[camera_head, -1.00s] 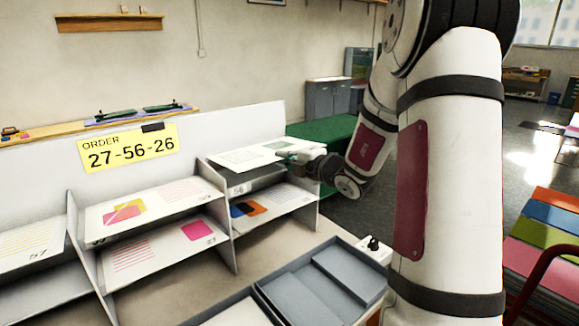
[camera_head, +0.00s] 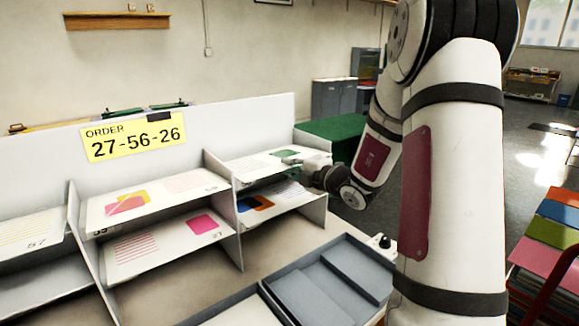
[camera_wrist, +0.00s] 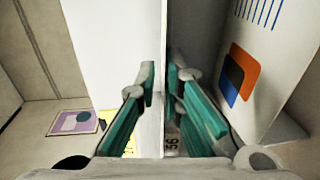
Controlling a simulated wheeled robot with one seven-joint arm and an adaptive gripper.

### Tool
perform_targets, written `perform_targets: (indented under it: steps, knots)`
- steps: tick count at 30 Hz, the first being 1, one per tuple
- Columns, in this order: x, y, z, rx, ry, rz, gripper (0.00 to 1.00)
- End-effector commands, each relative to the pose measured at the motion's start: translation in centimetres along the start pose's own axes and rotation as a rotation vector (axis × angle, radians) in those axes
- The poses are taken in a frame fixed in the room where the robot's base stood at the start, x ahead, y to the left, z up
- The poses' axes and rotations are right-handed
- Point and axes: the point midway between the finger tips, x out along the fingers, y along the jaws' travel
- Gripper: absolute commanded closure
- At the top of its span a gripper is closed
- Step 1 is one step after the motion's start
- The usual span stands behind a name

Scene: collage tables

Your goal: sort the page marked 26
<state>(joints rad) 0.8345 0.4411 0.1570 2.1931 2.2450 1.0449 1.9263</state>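A white page (camera_head: 250,168) with a green patch lies level at the top right compartment of the sorting rack (camera_head: 225,215). Its number is not readable. My gripper (camera_head: 303,160) is at the page's right end. In the wrist view, my gripper's green-padded fingers (camera_wrist: 161,82) are close together on either side of the edge of the white page (camera_wrist: 112,45), just by the shelf marked 56 (camera_wrist: 171,144). The yellow order card (camera_head: 133,137) on the back panel reads 27-56-26.
Below is a page with blue and orange squares (camera_head: 257,203). Left are pages with pink and yellow squares (camera_head: 128,203) and a pink square (camera_head: 203,224). A grey tray (camera_head: 345,243) stands in front. A green table (camera_head: 335,128) is behind my gripper.

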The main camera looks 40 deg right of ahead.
Motion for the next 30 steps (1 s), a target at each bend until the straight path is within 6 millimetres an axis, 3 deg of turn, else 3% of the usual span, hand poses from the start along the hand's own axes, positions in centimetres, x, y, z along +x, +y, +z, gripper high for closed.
perform_targets:
  steps: [14,30]
  knots:
    - [-0.7,0.0,0.1,-0.001,-0.001,0.000,0.72]
    - [-10.3,0.0,0.1,-0.001,-0.003,-0.001,0.72]
